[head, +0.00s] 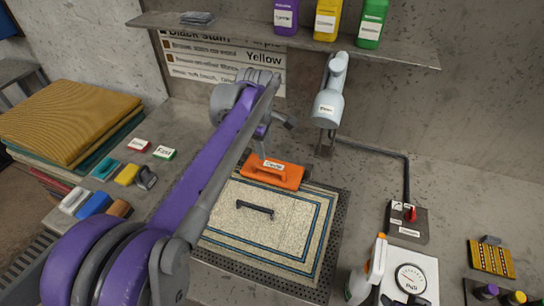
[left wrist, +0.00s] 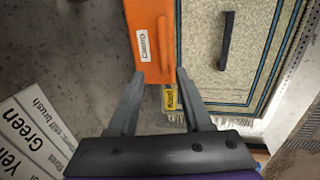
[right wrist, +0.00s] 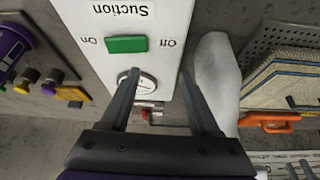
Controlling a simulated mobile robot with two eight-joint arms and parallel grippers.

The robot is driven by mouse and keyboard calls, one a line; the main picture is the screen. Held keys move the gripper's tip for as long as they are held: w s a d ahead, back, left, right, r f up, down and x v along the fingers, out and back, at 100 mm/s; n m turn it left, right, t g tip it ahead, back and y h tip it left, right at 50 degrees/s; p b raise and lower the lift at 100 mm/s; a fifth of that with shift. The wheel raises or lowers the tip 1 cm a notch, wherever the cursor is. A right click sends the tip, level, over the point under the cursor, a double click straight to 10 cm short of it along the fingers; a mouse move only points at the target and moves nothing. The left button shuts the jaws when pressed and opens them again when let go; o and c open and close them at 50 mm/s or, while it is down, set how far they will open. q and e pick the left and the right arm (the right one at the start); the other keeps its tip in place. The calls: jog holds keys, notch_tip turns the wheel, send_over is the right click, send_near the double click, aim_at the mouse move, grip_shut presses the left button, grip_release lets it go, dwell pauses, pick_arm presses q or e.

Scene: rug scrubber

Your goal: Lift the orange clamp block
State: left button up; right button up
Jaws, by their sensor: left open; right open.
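The orange clamp block (head: 272,174) lies along the far edge of the beige rug (head: 225,220), with a raised handle and a white label. In the left wrist view the clamp block (left wrist: 150,30) lies just ahead of my left gripper (left wrist: 158,85), its near end between the two finger lines. The left fingers are spread, with nothing held; whether they touch the block I cannot tell. My right gripper (right wrist: 158,88) is open and empty in front of a white suction panel (right wrist: 165,20). The clamp block (right wrist: 268,122) shows at the right of that view.
A dark handle (head: 255,209) lies on the rug. A light-blue lamp-like tool (head: 328,100) stands behind the clamp block. A spray bottle (head: 376,262) and a red-switch box (head: 407,220) are at right. Brushes and folded rugs (head: 70,120) are at left. A shelf (head: 290,38) hangs above.

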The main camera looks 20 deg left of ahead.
aim_at(267, 168)
pick_arm(q)
jog(key=f, duration=0.3)
jog(key=w+f, duration=0.1)
jog(key=f, duration=0.6)
jog(key=shift+w, duration=0.2)
jog(key=shift+c, duration=0.2)
grip_shut()
dwell(0.9)
